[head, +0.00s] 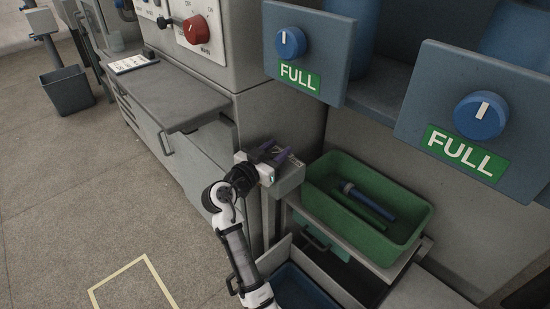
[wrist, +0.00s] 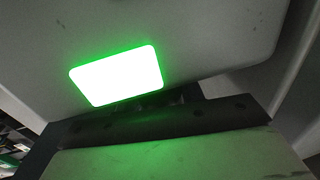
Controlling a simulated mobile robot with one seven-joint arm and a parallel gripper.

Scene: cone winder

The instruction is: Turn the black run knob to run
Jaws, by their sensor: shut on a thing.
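My gripper (head: 272,153) is in the middle of the head view, at a small grey box (head: 290,180) with a printed label on top. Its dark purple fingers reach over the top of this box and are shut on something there. I take it to be the black run knob, but the fingers hide it, so its pointing direction cannot be told. The wrist view shows a bright green lit rectangle (wrist: 117,76) on a pale surface, with a dark bar below it; no knob can be made out there.
A green tray (head: 325,215) with a blue-ended tube stands just right of the box. Blue FULL knobs (head: 291,42) are at upper right. A red knob (head: 196,29) is on the grey cabinet at upper left.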

